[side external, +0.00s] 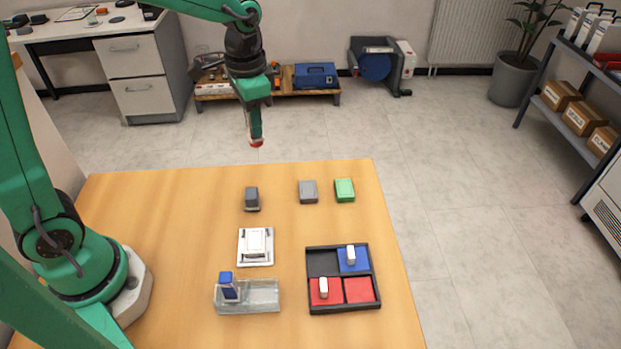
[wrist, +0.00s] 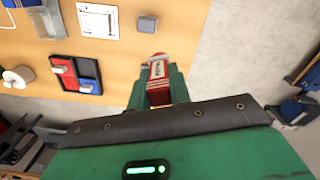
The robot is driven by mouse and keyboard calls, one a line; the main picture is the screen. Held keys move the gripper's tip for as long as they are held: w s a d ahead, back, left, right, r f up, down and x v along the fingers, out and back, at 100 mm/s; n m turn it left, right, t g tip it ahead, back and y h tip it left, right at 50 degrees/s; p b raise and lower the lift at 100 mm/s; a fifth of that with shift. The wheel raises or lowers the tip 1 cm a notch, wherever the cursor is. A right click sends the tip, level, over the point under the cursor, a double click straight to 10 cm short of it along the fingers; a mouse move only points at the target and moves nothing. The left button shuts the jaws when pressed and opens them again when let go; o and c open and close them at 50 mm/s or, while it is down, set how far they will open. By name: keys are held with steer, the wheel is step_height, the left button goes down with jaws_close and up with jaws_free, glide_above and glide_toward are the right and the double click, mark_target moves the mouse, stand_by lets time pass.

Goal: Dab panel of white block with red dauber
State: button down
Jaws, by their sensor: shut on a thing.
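My gripper (side external: 255,125) is shut on the red dauber (side external: 257,143), whose red end points down, high beyond the table's back edge. In the wrist view the red dauber (wrist: 157,72) shows between the fingers with a pale lettered label.
A black tray (side external: 312,309) with red and blue pads holds two white-topped pieces. A clear tray (side external: 262,296) holds a blue upright piece (side external: 228,286). Dark grey (side external: 252,199), grey (side external: 308,191) and green (side external: 344,190) blocks stand behind. The table's back left is clear.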

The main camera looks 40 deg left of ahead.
steer(key=s+d+f+m, duration=0.4)
steer(key=s+d+m, duration=0.3)
steer(key=m, duration=0.6)
steer(key=shift+s, duration=0.95)
steer(key=shift+d+f, duration=0.1)
steer(key=shift+f, duration=0.05)
